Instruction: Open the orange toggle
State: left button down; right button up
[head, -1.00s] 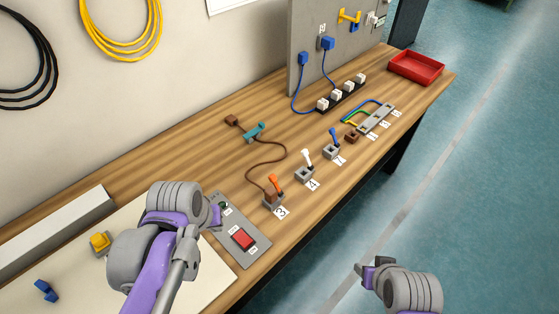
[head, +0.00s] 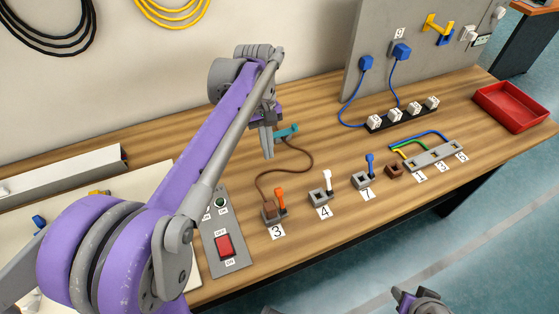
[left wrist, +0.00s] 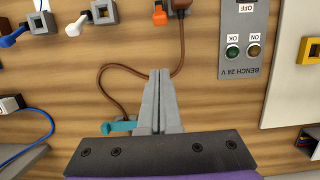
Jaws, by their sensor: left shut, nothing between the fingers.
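The orange toggle (head: 281,199) stands on a small grey base by the label 3, near the front edge of the bench. In the left wrist view the orange toggle (left wrist: 159,15) is at the top, just beyond the fingertips. My left gripper (head: 267,150) hangs over the bench behind the toggle in the head view, apart from it. In the left wrist view the fingers (left wrist: 158,80) are together with nothing between them. Part of my right gripper (head: 404,295) shows at the bottom edge; its fingers are too unclear to read.
A brown plug and cable (head: 268,209) sit at the toggle's base. A white toggle (head: 327,180) and a blue toggle (head: 370,164) stand to the right. A panel with a red switch (head: 224,245) is to the left. A teal piece (head: 287,131) lies behind.

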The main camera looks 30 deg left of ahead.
aim_at(280, 188)
pick_arm(q)
jog(key=x, duration=0.8)
jog(key=shift+s+f+b, duration=0.1)
jog(key=shift+f+b, duration=0.25)
jog(key=shift+s+d+r+p, duration=0.2)
jog(key=shift+s+d+r, duration=0.15)
jog(key=shift+s+d, duration=0.15)
jog(key=shift+s+d+r+p, duration=0.15)
jog(key=shift+s+d+r, duration=0.25)
jog(key=shift+d, duration=0.2)
jog(key=shift+s+d+r, duration=0.2)
jog(key=shift+d, duration=0.05)
